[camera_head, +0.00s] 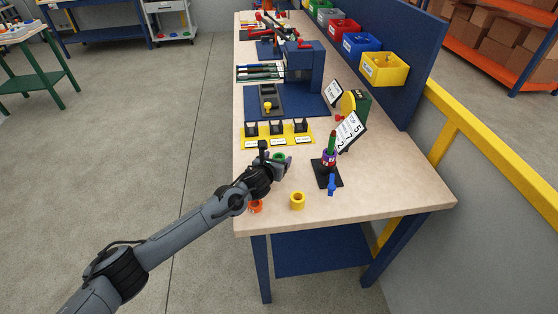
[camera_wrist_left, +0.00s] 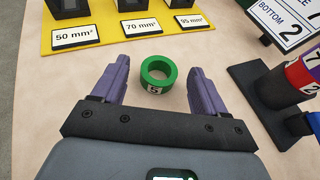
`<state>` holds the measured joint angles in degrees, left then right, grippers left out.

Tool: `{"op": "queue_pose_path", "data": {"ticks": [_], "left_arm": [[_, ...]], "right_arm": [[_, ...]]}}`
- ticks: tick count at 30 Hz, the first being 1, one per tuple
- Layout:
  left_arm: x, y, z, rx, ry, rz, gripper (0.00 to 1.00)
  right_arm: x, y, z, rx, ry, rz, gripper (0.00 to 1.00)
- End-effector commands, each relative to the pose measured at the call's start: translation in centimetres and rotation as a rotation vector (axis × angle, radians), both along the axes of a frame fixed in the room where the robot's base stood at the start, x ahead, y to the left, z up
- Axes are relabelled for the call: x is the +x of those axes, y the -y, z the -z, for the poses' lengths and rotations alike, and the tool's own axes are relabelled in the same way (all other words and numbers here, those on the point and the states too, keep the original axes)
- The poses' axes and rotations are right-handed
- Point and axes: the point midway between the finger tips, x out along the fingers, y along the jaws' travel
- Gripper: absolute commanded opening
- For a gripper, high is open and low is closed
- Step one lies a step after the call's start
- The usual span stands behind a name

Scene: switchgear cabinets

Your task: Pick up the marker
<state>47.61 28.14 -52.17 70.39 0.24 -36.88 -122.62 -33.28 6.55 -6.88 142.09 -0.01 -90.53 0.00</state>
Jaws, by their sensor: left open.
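The marker that shows best is a green ring (camera_wrist_left: 158,75) with a white "5" label, lying on the bench top; it is partly hidden by my gripper in the head view (camera_head: 279,155). My left gripper (camera_wrist_left: 158,68) is open and empty, its two purple fingers on either side of the green ring with gaps on both sides. The finger height above the bench is hard to tell. A yellow ring (camera_head: 297,201) and an orange ring (camera_head: 255,207) lie near the bench's front edge. My right gripper is not in view.
A black-based stand (camera_head: 327,174) holding coloured rings is to the right, with a sign (camera_head: 350,131) behind it. A yellow plate (camera_head: 266,142) with black holders and size labels is just beyond the green ring. Bench top (camera_head: 390,190) at front right is clear.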

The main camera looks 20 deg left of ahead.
Motion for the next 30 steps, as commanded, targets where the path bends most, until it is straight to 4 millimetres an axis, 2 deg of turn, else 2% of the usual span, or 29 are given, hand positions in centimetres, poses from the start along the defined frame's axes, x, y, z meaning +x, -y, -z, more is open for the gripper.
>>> {"op": "queue_pose_path", "data": {"ticks": [4, 12, 24, 30], "left_arm": [[0.69, 0.01, 0.42, 0.000, -0.002, 0.000, 0.73], [0.78, 0.01, 0.39, 0.000, -0.001, 0.000, 0.73], [0.77, 0.00, 0.39, 0.000, -0.001, 0.000, 0.14], [0.77, 0.00, 0.36, 0.000, -0.001, 0.000, 0.14]], "right_arm": [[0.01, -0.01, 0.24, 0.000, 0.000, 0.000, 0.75], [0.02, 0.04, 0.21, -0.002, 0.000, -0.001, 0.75], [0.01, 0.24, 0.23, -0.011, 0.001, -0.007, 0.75], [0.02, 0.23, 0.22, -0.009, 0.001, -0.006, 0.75]]}}
